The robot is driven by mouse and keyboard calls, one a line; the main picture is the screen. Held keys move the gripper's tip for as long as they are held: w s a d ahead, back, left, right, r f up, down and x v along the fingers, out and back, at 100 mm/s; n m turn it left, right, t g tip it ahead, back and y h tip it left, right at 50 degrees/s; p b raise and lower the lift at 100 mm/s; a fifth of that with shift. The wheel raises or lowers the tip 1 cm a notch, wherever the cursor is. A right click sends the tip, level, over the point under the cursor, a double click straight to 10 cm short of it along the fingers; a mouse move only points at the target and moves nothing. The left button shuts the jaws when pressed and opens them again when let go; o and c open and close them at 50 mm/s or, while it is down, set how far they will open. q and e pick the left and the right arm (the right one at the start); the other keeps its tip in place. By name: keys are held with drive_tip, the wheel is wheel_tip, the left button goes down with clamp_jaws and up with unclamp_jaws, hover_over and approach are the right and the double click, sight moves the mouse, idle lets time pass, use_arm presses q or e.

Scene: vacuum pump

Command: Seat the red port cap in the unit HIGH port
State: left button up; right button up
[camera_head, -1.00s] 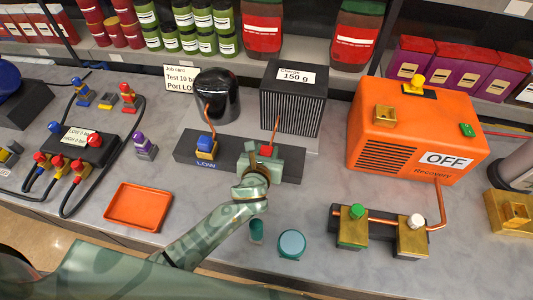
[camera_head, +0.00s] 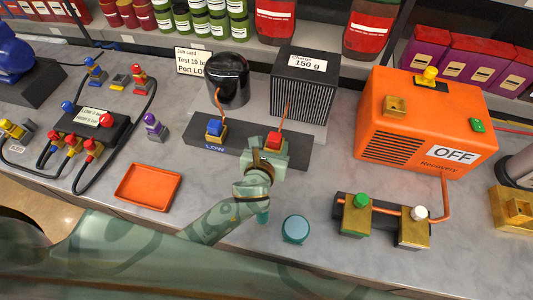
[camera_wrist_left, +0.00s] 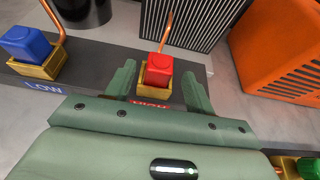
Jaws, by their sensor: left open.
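The red port cap (camera_head: 274,139) sits in the brass HIGH port of the dark unit base, and the wrist view shows it upright in the brass block (camera_wrist_left: 156,76). My left gripper (camera_head: 266,150) is open, with its two fingers (camera_wrist_left: 164,84) on either side of the HIGH port and red cap. Whether the fingers touch the block cannot be told. The HIGH label is partly hidden by the gripper. The blue cap (camera_head: 215,127) sits in the LOW port to the left, also seen in the wrist view (camera_wrist_left: 27,42). My right gripper is not in view.
The black compressor (camera_head: 229,80) and finned box (camera_head: 303,85) stand behind the ports, with copper pipes running down. The orange recovery machine (camera_head: 415,125) is at right.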

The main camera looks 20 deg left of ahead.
use_arm(q)
drive_tip(key=p+v, duration=0.1)
drive_tip(key=v, duration=0.6)
drive_tip(key=shift+s, duration=0.35)
drive_tip(key=shift+r, duration=0.1)
